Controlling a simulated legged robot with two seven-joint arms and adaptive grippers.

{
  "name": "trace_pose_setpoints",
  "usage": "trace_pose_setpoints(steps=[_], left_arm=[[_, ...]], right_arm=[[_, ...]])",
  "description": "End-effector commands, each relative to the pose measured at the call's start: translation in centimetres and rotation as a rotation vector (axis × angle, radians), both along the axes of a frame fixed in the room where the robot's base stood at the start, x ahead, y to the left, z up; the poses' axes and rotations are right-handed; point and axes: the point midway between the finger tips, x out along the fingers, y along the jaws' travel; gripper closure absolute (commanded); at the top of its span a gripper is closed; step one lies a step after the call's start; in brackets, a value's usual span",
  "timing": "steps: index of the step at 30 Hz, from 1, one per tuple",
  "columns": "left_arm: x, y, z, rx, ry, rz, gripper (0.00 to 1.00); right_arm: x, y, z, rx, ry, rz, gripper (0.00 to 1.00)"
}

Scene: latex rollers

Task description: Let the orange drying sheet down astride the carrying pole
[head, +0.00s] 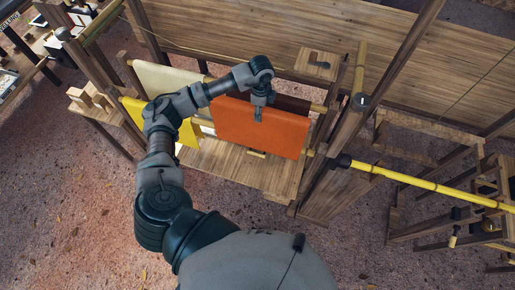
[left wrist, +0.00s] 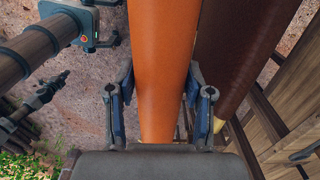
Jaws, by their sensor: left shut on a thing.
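The orange drying sheet (head: 285,130) hangs as a folded panel in the head view, in front of a brown sheet (head: 290,101). My left gripper (head: 258,116) is at its upper middle. In the left wrist view the orange sheet (left wrist: 160,55) runs between the two fingers (left wrist: 160,108), and they are shut on it. A yellow pole (head: 420,180), perhaps the carrying pole, runs right from a black fitting beside the rack. My right gripper does not show.
A cream sheet (head: 165,78) and a yellow sheet (head: 155,117) hang left of the orange one. A wooden shelf (head: 225,160) lies below it. Wooden uprights (head: 345,125) stand close on its right. The brown sheet also shows close by in the left wrist view (left wrist: 237,50).

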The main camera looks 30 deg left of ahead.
Motion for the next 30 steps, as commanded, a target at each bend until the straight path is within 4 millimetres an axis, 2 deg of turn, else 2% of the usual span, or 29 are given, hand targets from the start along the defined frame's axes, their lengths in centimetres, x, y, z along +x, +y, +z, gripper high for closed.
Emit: trace_pose_setpoints(steps=[24,30], left_arm=[[0.1,0.0,7.9,0.0,-0.003,0.0,0.9],[0.0,0.0,9.0,0.0,-0.002,0.001,0.9]], right_arm=[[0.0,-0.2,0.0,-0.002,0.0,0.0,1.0],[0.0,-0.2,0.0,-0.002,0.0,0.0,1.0]])
